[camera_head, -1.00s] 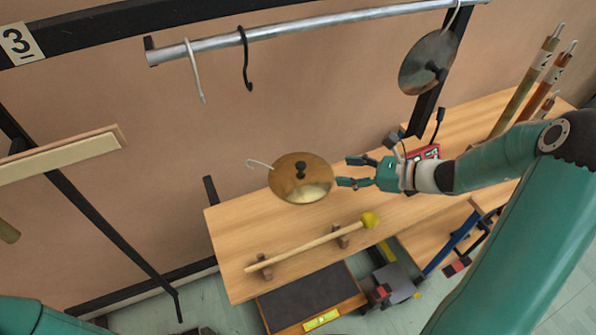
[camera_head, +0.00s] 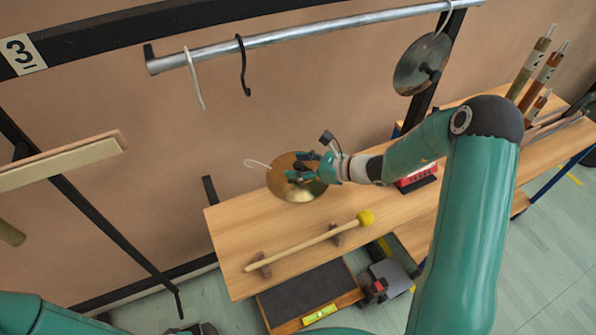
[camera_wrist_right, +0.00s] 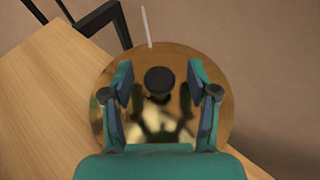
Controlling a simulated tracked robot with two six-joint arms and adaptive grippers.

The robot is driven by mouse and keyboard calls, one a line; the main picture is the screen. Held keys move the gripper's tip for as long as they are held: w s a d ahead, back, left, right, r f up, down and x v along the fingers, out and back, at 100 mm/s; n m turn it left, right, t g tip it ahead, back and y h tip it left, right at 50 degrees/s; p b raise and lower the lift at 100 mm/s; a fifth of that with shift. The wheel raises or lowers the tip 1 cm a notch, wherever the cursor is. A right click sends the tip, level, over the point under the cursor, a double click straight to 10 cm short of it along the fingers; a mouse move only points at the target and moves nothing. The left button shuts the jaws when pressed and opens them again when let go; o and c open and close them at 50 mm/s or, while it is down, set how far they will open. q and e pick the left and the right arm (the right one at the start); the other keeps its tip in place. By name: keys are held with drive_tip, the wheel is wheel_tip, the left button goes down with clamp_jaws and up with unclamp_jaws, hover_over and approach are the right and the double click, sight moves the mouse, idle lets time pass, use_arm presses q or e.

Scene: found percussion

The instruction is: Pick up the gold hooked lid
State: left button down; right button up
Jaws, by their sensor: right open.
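The gold lid (camera_head: 292,192) lies at the far left end of the wooden bench, its white hook (camera_head: 257,163) sticking out to the left. Its black knob is largely hidden by my gripper in the head view, but it shows clearly in the right wrist view (camera_wrist_right: 159,80). My right gripper (camera_head: 297,176) is over the lid, with its fingers at the knob. In the right wrist view the open fingers (camera_wrist_right: 160,98) stand on either side of the knob, with gaps between. My left gripper is not in clear view; only part of my left arm shows at the bottom left.
A yellow-headed mallet (camera_head: 310,246) rests on two wooden blocks in front of the lid. A metal rail (camera_head: 310,25) above carries a white hook, a black hook and a hanging dark lid (camera_head: 408,75). A red device (camera_head: 417,177) stands right of the lid.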

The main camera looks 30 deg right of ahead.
clamp_jaws()
idle(0.3)
drive_tip(key=shift+r, duration=0.1)
wheel_tip(320, 180, up, 20)
drive_tip(key=shift+p, duration=0.4)
